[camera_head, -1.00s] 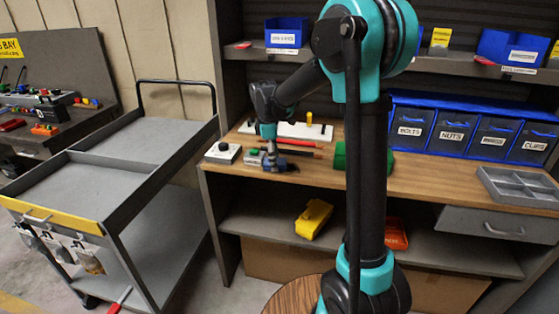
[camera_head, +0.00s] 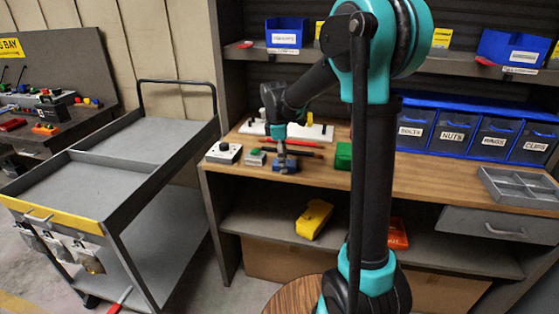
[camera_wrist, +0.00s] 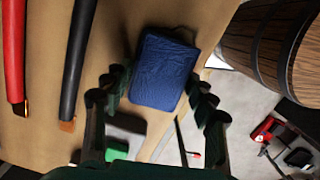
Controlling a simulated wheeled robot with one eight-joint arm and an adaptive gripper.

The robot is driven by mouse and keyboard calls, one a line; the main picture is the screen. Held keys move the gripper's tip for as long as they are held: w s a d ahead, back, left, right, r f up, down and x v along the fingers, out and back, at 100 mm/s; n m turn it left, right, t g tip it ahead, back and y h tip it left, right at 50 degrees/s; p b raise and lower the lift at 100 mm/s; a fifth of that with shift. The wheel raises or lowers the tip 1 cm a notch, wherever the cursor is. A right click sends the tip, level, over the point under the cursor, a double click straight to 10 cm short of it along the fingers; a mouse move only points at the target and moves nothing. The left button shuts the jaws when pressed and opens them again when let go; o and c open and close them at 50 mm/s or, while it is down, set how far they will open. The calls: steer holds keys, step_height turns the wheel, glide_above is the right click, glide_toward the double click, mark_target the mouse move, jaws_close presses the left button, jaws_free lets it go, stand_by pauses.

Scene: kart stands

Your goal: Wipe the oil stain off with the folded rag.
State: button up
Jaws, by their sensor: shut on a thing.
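The folded rag (camera_wrist: 163,72) is a dark blue, padded-looking block between my gripper's fingers in the wrist view. My gripper (camera_wrist: 160,92) is shut on it. In the head view, my gripper (camera_head: 281,157) points down over the wooden bench top near its front edge, with the blue rag (camera_head: 286,167) low at its fingers. I cannot tell whether the rag touches the wood. I cannot make out the oil stain for certain. A dark patch (camera_wrist: 128,124) on the bench beside the left finger could be a stain or a shadow.
A red rod (camera_head: 304,143) and a black rod (camera_wrist: 80,50) lie behind the rag. A white box with a black knob (camera_head: 223,152) and a small green-topped box (camera_head: 255,157) stand left. A green block (camera_head: 343,155) stands right. A round wooden barrel (camera_head: 300,297) stands below.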

mark_target(292, 163)
steer(key=shift+s+d, duration=0.25)
steer(key=shift+d, duration=0.5)
steer(key=shift+s+d, duration=0.25)
steer(key=shift+d, duration=0.5)
steer(key=shift+s+d+f, duration=0.1)
steer(key=shift+s+d, duration=0.2)
steer(key=shift+d, duration=0.55)
steer(key=shift+s+d, duration=0.3)
steer(key=shift+d, duration=0.55)
steer(key=shift+r, duration=3)
step_height(292, 163, up, 3)
steer(key=shift+w, duration=0.1)
steer(key=shift+a, duration=0.1)
